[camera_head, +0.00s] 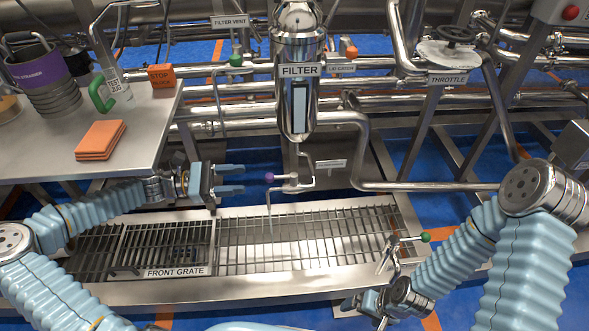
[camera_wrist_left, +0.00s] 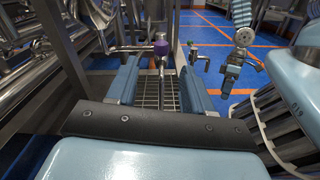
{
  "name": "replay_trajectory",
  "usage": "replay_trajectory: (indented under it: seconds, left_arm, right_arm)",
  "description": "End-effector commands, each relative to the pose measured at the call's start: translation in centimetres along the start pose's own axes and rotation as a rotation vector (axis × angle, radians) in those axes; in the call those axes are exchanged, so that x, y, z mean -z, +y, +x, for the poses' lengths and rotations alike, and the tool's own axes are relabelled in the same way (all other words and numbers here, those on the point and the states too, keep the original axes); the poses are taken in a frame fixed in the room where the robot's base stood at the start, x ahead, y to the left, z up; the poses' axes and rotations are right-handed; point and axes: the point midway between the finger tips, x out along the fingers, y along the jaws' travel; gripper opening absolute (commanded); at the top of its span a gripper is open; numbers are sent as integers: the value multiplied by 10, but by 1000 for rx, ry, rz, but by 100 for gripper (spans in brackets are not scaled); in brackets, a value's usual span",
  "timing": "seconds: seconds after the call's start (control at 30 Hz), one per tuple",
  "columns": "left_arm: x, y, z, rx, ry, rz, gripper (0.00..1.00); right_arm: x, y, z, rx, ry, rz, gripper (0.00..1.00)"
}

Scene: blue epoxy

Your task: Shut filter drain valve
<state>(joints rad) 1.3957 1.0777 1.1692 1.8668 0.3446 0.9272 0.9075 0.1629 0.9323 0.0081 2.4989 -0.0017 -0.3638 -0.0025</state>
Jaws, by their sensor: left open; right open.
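The filter (camera_head: 299,85) is a steel vessel with a label, in the middle of the head view. Below it hangs a thin drain pipe with a valve whose lever ends in a purple knob (camera_head: 270,177), pointing left. My left gripper (camera_head: 240,179) is open and empty just left of the knob, its fingers pointing right toward it. In the left wrist view the purple knob (camera_wrist_left: 160,48) shows just beyond and between the open fingers (camera_wrist_left: 160,78), apart from them. My right gripper (camera_head: 362,307) is low at the grate's front right, partly hidden, away from the valve.
The front grate (camera_head: 310,240) lies below the valve. A green-knobbed lever (camera_head: 425,237) stands at its right end. A steel table (camera_head: 150,130) with orange pads (camera_head: 101,139) is at left. A pipe (camera_head: 420,187) runs right from the filter. A throttle wheel (camera_head: 450,50) is at upper right.

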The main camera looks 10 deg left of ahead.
Motion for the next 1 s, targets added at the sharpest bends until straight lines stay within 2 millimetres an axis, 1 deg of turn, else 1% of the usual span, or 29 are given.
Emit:
replay_trajectory:
  seconds: [0.3, 0.4, 0.5, 0.6, 0.7, 0.97, 1.0]
  left_arm:
    - [0, -2, 73, 6, -3, 0, 51]
    - [0, -2, 94, 7, -2, 2, 51]
    - [0, -2, 109, 5, 0, 1, 51]
    - [1, -2, 119, 4, 1, 2, 51]
    - [1, -2, 124, 4, 1, 2, 51]
    - [1, -2, 125, 3, 2, 2, 51]
    - [1, -2, 125, 3, 2, 2, 46]
  right_arm:
    - [0, 1, 2, -1, 1, 1, 93]
    - [0, 1, 2, -1, 1, 1, 93]
    - [0, 2, 2, -1, 1, 1, 93]
    - [1, 2, 2, -1, 2, 1, 93]
    - [1, 2, 2, -1, 2, 1, 93]
    - [1, 2, 2, -1, 2, 1, 93]
    - [1, 2, 2, -1, 2, 1, 93]
